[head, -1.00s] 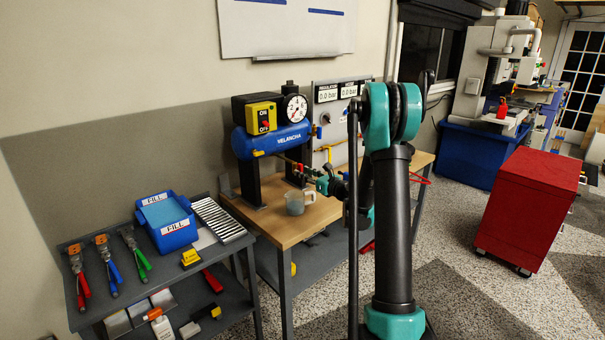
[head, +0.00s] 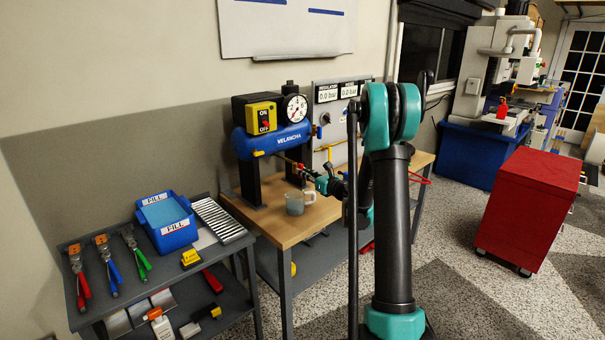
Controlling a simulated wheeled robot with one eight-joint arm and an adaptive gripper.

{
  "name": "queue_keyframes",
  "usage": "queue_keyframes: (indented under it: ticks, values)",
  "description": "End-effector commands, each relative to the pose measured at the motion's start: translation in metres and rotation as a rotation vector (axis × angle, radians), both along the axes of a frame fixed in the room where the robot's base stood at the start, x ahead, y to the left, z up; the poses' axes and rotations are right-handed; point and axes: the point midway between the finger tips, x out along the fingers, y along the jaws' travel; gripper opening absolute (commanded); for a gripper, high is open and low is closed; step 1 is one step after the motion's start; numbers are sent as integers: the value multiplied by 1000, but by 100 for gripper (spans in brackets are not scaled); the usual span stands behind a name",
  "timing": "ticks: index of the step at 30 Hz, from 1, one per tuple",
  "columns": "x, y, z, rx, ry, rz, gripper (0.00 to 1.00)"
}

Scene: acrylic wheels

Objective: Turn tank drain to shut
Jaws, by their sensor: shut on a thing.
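The blue tank (head: 285,138) stands on dark legs on the wooden bench. A thin brass-coloured drain line (head: 286,160) shows below it, with small red and green parts at its right end. My gripper (head: 306,171) reaches in from the right at that end, below the tank. It is shut on a small part there, which looks like the tank drain's handle. The fingers and the handle's exact angle are too small to make out. A grey translucent mug (head: 295,203) stands on the bench below the gripper.
A yellow switch box (head: 262,117) and a round gauge (head: 294,108) sit above the tank. A panel (head: 339,93) with two displays reading 0.0 bar stands behind my arm. A tool shelf (head: 120,290) with a blue bin is at the left.

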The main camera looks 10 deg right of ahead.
Motion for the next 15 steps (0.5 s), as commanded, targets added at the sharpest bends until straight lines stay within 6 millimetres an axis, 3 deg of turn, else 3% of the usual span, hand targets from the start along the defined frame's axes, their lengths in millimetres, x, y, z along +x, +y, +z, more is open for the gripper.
queue_keyframes:
  ticks: [7, 15]
  values:
    - [0, 0, 0, 220, 160, 0, 0]
    - [0, 0, 0, 265, 193, 0, 0]
